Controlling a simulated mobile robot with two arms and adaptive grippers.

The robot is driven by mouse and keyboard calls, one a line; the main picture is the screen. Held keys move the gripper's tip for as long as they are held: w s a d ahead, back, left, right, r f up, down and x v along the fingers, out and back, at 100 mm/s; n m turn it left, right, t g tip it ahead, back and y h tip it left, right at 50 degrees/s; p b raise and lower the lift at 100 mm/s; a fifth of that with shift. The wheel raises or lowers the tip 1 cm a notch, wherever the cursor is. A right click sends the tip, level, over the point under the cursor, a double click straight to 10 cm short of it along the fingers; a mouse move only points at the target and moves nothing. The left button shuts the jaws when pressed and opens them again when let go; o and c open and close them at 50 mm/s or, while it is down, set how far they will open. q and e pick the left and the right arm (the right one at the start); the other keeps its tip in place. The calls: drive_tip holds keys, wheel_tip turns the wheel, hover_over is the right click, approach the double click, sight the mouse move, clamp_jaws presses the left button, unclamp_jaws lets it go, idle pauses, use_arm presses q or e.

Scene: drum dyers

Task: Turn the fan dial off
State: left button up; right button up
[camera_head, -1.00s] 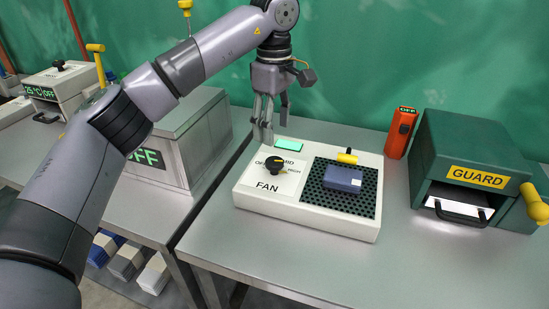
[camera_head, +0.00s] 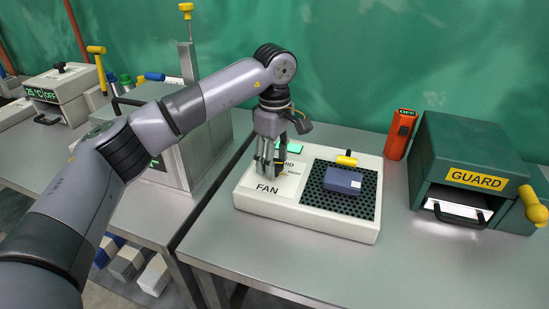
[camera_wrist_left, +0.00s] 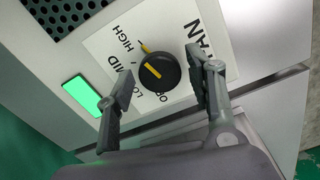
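The fan panel is a white box (camera_head: 305,220) on the metal table, marked FAN, OFF, LOW, MID and HIGH. Its round black dial (camera_wrist_left: 160,72) shows in the left wrist view, with a yellow line on top and a yellow tab at its edge on the HIGH side. In the head view my gripper mostly hides the dial. My left gripper (camera_head: 270,172) points down over it. In the left wrist view the open fingers (camera_wrist_left: 163,88) stand apart on either side of the dial, with gaps; their height relative to it is unclear. My right gripper is not in view.
A blue block (camera_head: 343,181) lies on the black perforated plate right of the dial, near a yellow handle (camera_head: 347,158). A green display (camera_wrist_left: 82,96) sits beside the labels. An orange device (camera_head: 400,135) and a green GUARD box (camera_head: 470,145) stand to the right.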

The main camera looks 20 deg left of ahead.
use_arm(q)
drive_tip(key=c, duration=0.9)
